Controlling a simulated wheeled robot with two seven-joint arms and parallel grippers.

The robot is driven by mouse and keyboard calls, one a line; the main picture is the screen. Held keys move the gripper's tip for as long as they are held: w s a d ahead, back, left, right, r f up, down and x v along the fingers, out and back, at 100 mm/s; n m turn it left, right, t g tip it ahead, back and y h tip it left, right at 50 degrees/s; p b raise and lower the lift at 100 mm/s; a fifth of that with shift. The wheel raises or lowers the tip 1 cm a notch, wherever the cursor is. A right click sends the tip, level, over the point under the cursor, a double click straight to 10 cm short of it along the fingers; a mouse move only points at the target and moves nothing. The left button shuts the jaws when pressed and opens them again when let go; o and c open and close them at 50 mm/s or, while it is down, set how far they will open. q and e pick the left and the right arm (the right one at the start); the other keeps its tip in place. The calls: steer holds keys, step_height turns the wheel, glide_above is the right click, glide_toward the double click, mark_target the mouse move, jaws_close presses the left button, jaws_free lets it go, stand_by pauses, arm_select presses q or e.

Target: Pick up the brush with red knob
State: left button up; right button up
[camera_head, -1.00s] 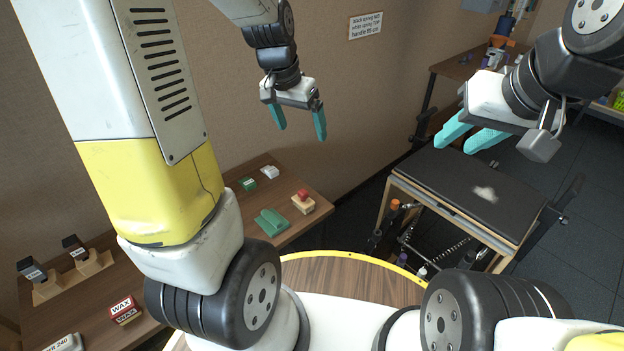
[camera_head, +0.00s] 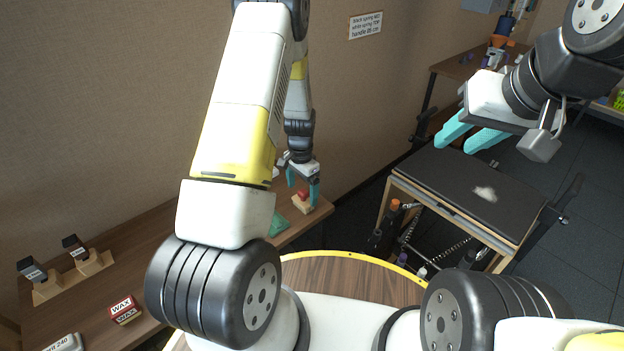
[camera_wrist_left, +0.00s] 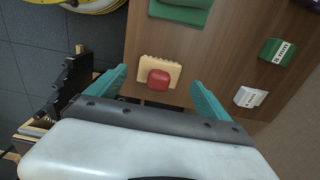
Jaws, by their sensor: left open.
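The brush with red knob (camera_head: 302,202) has a pale wooden block and stands near the right end of the wooden bench on the left. It also shows in the left wrist view (camera_wrist_left: 159,78), between and beyond the fingertips. My left gripper (camera_head: 303,190) is open, with its turquoise fingers around the brush's place in the head view. In the left wrist view the fingers (camera_wrist_left: 161,80) lie either side of the brush with gaps; I see no contact. My right gripper (camera_head: 470,137) is open and empty, over the dark padded platform on the right.
A green block (camera_head: 278,224) lies near the brush, partly hidden by my arm. A green box (camera_wrist_left: 277,51) and a white box (camera_wrist_left: 250,97) are right of it in the wrist view. A WAX box (camera_head: 125,309) sits on the bench (camera_head: 165,240). The wall is close behind.

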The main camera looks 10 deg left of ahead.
mark_target(303, 191)
arm_select(q)
step_height(303, 191, down, 5)
steer(key=shift+d+r, duration=0.1)
steer(key=shift+r, duration=0.05)
steer(key=c, duration=1.6)
steer(key=shift+c, duration=0.2)
steer(key=shift+r, duration=0.15)
steer(key=shift+r, duration=0.65)
step_height(303, 191, up, 2)
steer(key=shift+r, duration=0.15)
steer(key=s+d, duration=0.2)
steer(key=s, duration=0.5)
steer(key=s+d+r, duration=0.1)
steer(key=s+d, duration=0.1)
steer(key=s, duration=0.6)
steer(key=shift+s+d, duration=0.25)
